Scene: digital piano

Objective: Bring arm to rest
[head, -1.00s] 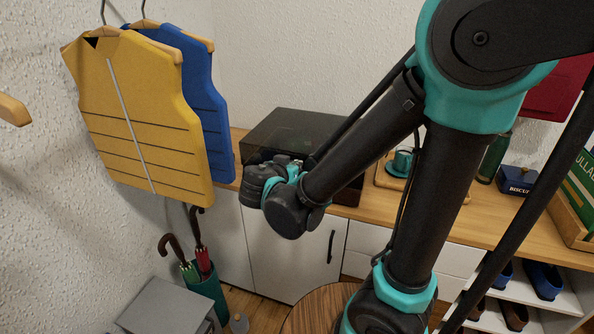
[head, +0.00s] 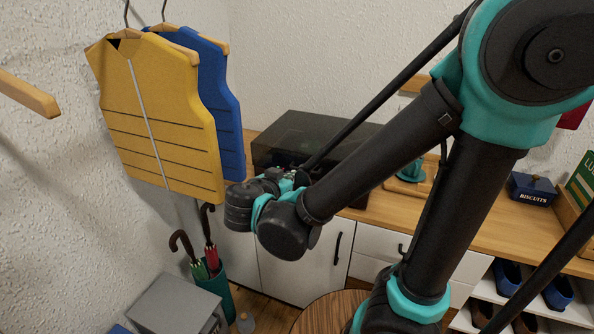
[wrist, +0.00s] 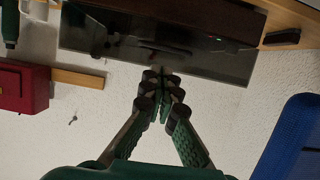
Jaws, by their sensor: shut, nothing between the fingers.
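My arm reaches across the head view from the upper right, bends at the teal elbow and ends at a dark wrist in front of the wooden-topped cabinet (head: 385,212). Beyond the fingertips in that view is the dark glossy box (wrist: 150,50). This box (head: 300,140) stands on the cabinet top, partly behind my forearm. The gripper appears apart from it.
A yellow vest (head: 165,120) and a blue vest (head: 225,105) hang at left, close to my wrist. Below are an umbrella stand (head: 221,290) and a grey box (head: 175,305). A teal cup (head: 411,172) and biscuit tin (head: 532,190) stand on the cabinet. A round wooden top (head: 322,312) is low in front.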

